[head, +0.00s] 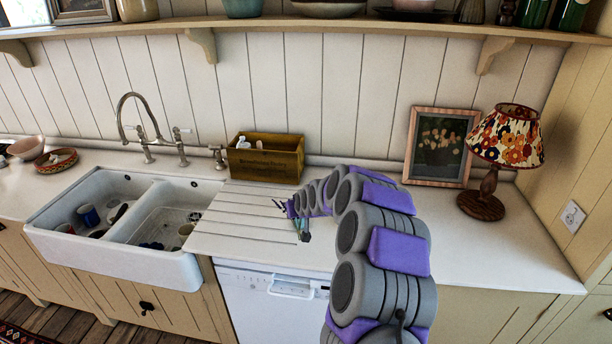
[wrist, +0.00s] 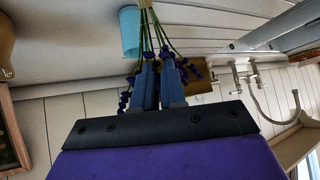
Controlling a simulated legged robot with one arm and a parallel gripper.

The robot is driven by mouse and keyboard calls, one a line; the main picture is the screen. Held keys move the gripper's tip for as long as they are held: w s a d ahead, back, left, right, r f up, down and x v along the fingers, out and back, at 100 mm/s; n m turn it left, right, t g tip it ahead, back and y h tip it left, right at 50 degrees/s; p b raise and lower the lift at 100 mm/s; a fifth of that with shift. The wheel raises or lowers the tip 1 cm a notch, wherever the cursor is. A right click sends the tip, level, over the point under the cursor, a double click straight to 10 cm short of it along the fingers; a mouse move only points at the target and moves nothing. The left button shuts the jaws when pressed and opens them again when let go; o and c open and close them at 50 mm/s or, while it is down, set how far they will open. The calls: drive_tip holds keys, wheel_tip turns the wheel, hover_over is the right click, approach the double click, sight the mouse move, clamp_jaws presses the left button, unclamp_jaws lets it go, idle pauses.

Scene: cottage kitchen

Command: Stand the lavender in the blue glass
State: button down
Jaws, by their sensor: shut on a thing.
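The lavender (wrist: 150,33) is a small bunch with green stems and dark purple heads. My gripper (wrist: 158,72) is shut on it in the wrist view. The heads lie beside the fingers and the stems extend away from them. The blue glass (wrist: 129,32) is a light-blue tumbler, seen beside the stems in the wrist view; the lavender is outside it. In the head view my gripper (head: 303,230) is small, over the white counter near the drainer grooves. The lavender and the glass are too small and overlapped there to separate clearly.
A wooden box (head: 265,158) stands at the wall behind my gripper. The double sink (head: 120,230) is on the left. A framed picture (head: 437,147) and a lamp (head: 503,140) stand right. The shelf (head: 330,27) runs above. The counter's right part (head: 500,245) is clear.

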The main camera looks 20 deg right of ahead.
drive_tip(key=shift+w+a+r+t, duration=0.2)
drive_tip(key=shift+w+r+t, duration=0.2)
drive_tip(key=shift+w+t, duration=0.25)
drive_tip(key=shift+w+d+r+t+h, duration=0.1)
drive_tip(key=shift+w+r+t+h, duration=0.3)
drive_tip(key=shift+w+t, duration=0.1)
drive_tip(key=shift+w+d+r+n+t+y, duration=0.7)
drive_tip(key=shift+w+d+r+t, duration=1)
drive_tip(key=shift+d+r+t, duration=1.4)
wheel_tip(320, 180, down, 11)
drive_tip(key=a+b, duration=0.1)
drive_tip(key=b, duration=0.1)
